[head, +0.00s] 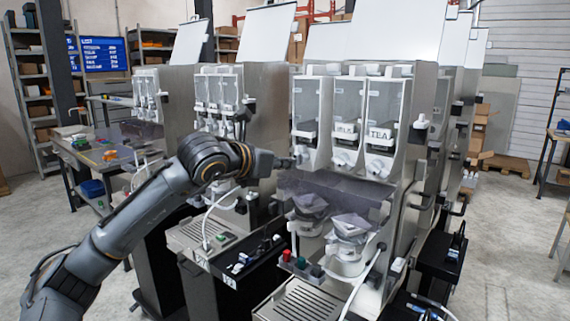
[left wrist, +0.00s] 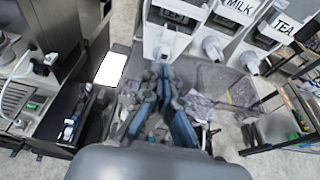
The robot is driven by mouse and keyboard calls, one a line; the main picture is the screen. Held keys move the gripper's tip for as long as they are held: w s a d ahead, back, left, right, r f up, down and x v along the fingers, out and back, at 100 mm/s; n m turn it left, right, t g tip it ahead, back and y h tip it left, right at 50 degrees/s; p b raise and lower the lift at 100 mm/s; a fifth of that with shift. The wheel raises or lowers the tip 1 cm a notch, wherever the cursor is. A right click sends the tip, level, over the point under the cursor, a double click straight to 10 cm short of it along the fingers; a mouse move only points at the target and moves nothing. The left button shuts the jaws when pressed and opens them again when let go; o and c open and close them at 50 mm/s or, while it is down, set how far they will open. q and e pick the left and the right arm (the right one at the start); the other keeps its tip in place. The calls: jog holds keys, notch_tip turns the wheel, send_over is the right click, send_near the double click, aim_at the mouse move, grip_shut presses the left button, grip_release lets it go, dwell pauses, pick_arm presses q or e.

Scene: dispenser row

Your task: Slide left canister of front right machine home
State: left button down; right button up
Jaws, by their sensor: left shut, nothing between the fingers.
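The front right machine (head: 423,130) has three clear canisters with white lower fronts side by side. Its left canister (head: 305,105) is upright; in the left wrist view its white front (left wrist: 170,38) has a dark label I cannot read for sure. The middle canister (head: 346,112) is labelled MILK and the right canister (head: 384,115) TEA. My left gripper (head: 288,162) is shut and empty, just below and left of the left canister's front. In the left wrist view the closed fingertips (left wrist: 163,72) point at its lower front. Whether they touch it I cannot tell. My right gripper is out of view.
Below the canisters are a translucent panel (head: 335,188) and silvery funnels (head: 350,225). A second machine (head: 262,100) stands to the left, with a black shelf (head: 245,265) low between the two. A grey drip tray (head: 300,300) juts out at the front.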

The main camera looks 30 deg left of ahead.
aim_at(295, 158)
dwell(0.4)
pick_arm(q)
jog(key=shift+w+d+p, duration=0.2)
jog(key=shift+w+p, duration=0.85)
jog(key=shift+w, duration=1.4)
jog(key=shift+f+b, duration=0.1)
jog(key=shift+b, duration=0.35)
jog(key=s+b, duration=0.5)
jog(key=s, duration=0.2)
jog(key=shift+s+a, duration=0.35)
jog(key=shift+s, duration=0.05)
